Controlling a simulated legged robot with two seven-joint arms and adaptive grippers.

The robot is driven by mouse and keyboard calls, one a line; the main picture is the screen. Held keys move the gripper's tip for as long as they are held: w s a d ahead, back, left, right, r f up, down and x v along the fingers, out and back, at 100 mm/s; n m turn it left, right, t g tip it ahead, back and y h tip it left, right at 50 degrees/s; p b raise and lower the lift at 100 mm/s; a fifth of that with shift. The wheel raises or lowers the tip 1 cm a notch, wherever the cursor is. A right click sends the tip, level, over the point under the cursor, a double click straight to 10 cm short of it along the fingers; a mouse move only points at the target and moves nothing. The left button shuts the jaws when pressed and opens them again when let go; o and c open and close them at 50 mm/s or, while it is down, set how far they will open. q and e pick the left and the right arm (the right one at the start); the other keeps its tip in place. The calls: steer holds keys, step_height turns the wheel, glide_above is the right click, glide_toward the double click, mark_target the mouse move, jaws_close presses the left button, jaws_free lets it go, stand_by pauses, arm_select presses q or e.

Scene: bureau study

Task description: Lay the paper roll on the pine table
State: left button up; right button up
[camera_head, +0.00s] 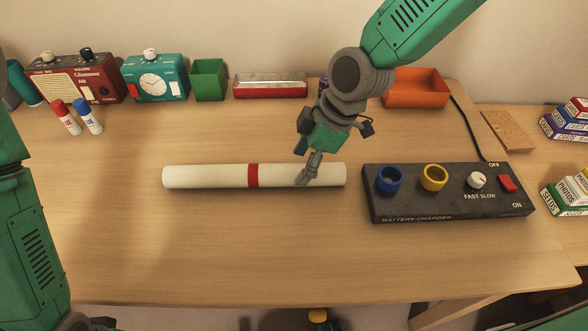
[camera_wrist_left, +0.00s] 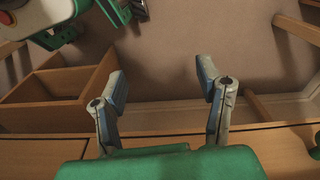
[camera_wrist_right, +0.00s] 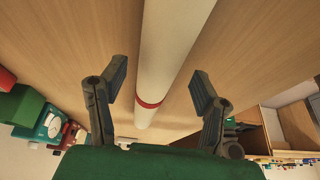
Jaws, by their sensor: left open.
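The paper roll (camera_head: 208,176), white with a red band, lies lengthwise across the light wooden table (camera_head: 200,250). My right gripper (camera_head: 304,163) is at the roll's right half, pointing down, with one finger in front of the roll. In the right wrist view the roll (camera_wrist_right: 170,55) runs between the two spread fingers (camera_wrist_right: 161,82), with gaps on both sides. My left gripper (camera_wrist_left: 163,85) is open and empty in its wrist view. In the head view its fingers are out of frame.
A black battery charger box (camera_head: 448,211) stands right of the roll. A red radio (camera_head: 78,78), teal timer (camera_head: 155,78), green box (camera_head: 208,80), red tray (camera_head: 270,87) and orange tray (camera_head: 416,88) line the back. The table's front is clear.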

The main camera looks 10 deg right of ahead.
steer(key=p+v, duration=0.1)
steer(key=v, duration=0.7)
steer(key=shift+a, duration=0.1)
steer(key=shift+r, duration=0.1)
